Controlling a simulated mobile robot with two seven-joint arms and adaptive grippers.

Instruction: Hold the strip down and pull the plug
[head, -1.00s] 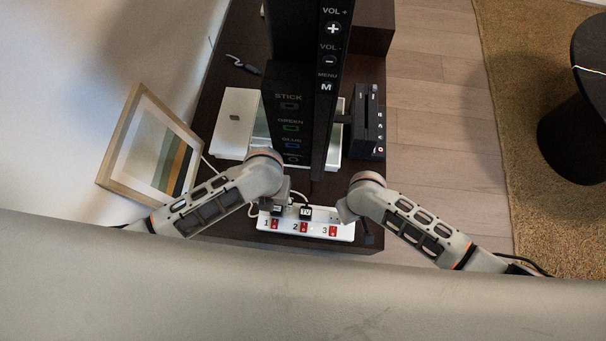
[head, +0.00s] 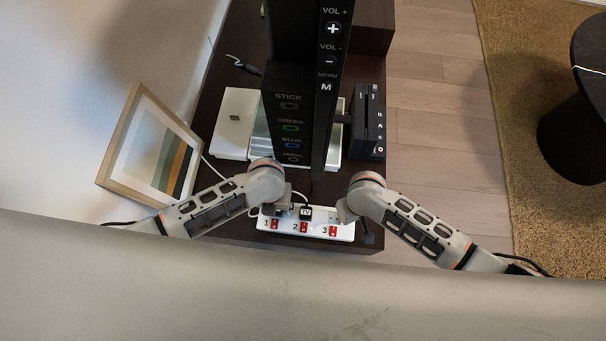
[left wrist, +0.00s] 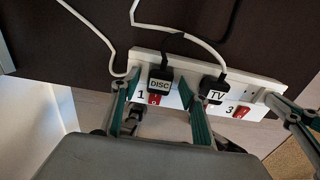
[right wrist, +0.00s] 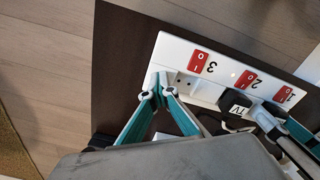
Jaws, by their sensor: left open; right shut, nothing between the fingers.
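The white power strip (head: 340,225) lies on the dark cabinet top, with red switches numbered 1, 2 and 3. A black plug labelled DISC (left wrist: 160,80) sits at position 1 and a black plug labelled TV (left wrist: 214,90) at position 2. Position 3 holds no plug. My left gripper (left wrist: 157,92) is open, its fingers on either side of the DISC plug, with gaps visible. My right gripper (right wrist: 157,91) is shut and empty, its tips at the strip's end beside socket 3. Whether the tips touch the strip is hard to tell.
The black TV panel (head: 290,110) stands behind the strip. A white box (head: 236,120) and a black console (head: 370,120) flank it. A framed picture (head: 150,150) leans at the left. Pale cables (left wrist: 85,20) run near the plugs.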

